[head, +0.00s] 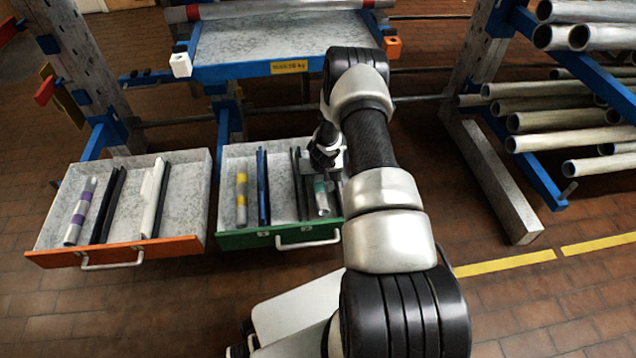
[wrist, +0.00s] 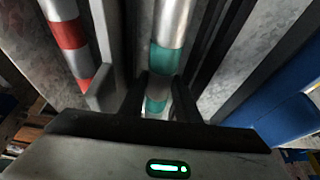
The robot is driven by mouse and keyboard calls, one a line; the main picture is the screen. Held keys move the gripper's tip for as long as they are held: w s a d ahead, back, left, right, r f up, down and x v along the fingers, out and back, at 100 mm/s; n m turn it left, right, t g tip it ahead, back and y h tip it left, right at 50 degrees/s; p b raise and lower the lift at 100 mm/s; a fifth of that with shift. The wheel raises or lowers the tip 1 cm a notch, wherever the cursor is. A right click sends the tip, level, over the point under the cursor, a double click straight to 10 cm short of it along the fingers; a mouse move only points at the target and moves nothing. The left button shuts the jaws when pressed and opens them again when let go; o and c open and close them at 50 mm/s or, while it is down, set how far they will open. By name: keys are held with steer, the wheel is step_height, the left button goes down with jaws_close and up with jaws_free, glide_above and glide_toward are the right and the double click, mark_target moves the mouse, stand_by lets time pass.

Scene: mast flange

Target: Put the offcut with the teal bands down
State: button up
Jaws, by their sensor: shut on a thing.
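The offcut with teal bands (head: 321,197) is a grey metal tube inside the right part of the green drawer (head: 277,238). In the wrist view the offcut (wrist: 173,22) runs between the two dark fingers of my gripper (wrist: 160,92), which is shut on it. In the head view my gripper (head: 326,160) is over the drawer's right side, partly hidden by my arm. I cannot tell whether the offcut touches the drawer floor.
A yellow-banded tube (head: 241,196), a blue bar (head: 262,187) and dark bars (head: 301,185) lie left of the offcut. A red-banded tube (wrist: 66,33) shows close by in the wrist view. An orange-fronted drawer (head: 120,250) stands left; a blue shelf (head: 280,68) is behind.

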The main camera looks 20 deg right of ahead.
steer(key=shift+f, duration=1.05)
steer(key=shift+f, duration=0.2)
steer(key=o, duration=1.2)
steer(key=shift+c, duration=0.2)
